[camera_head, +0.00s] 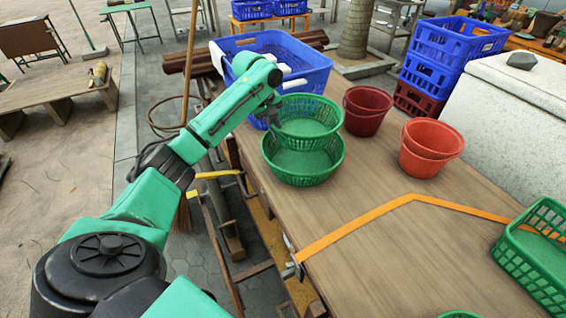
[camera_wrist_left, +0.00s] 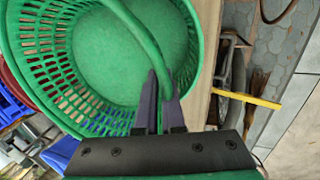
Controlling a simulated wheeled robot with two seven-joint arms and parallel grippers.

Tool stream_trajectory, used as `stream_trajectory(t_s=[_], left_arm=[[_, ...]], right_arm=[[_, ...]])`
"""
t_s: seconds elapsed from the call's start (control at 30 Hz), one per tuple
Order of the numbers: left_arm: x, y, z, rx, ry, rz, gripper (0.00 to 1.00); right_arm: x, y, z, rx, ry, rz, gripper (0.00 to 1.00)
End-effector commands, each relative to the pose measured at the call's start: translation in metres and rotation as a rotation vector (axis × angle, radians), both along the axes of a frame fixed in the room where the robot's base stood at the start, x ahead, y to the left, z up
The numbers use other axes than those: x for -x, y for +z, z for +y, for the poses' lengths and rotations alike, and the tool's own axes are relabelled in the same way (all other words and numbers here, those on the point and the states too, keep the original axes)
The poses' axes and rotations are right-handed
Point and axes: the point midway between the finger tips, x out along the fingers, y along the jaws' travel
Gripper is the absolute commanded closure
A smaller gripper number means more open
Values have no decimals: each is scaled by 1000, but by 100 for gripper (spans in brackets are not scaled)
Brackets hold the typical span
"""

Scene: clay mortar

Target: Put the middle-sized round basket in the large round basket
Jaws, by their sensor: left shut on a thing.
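The middle-sized round basket (camera_head: 308,127) is green and slatted. In the head view it overlaps the back part of the large round basket (camera_head: 303,178), a wider green one on the wooden table. I cannot tell whether the two touch. My left gripper (camera_head: 272,112) is at the left side of the middle-sized basket. In the left wrist view my left gripper (camera_wrist_left: 160,108) is shut on a green band of the basket, near its rim. The basket's slatted wall (camera_wrist_left: 50,50) and pale green floor fill the upper left there. My right gripper is not in view.
A red bucket (camera_head: 368,112) and orange-red buckets (camera_head: 430,150) stand right of the baskets. A blue crate (camera_head: 290,62) is behind them. A green rectangular basket (camera_head: 535,262) is at the right.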

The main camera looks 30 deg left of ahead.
Motion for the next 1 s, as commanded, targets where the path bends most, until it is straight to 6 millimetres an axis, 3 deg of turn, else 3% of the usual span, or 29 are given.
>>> stream_trajectory(t_s=[0.1,0.2,0.5,0.87,0.9,1.0], left_arm=[[1,-40,-1,-1,-3,5,100],[1,-67,-1,-1,-2,2,100],[0,-119,-1,0,-3,1,100],[0,-128,-1,-1,-4,-1,100],[0,-129,-1,-1,-4,-1,83],[0,-128,-1,-1,-4,-1,82]], right_arm=[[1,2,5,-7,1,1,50],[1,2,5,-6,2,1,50],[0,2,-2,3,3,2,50],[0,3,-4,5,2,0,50],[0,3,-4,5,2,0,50],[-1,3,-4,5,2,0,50]])
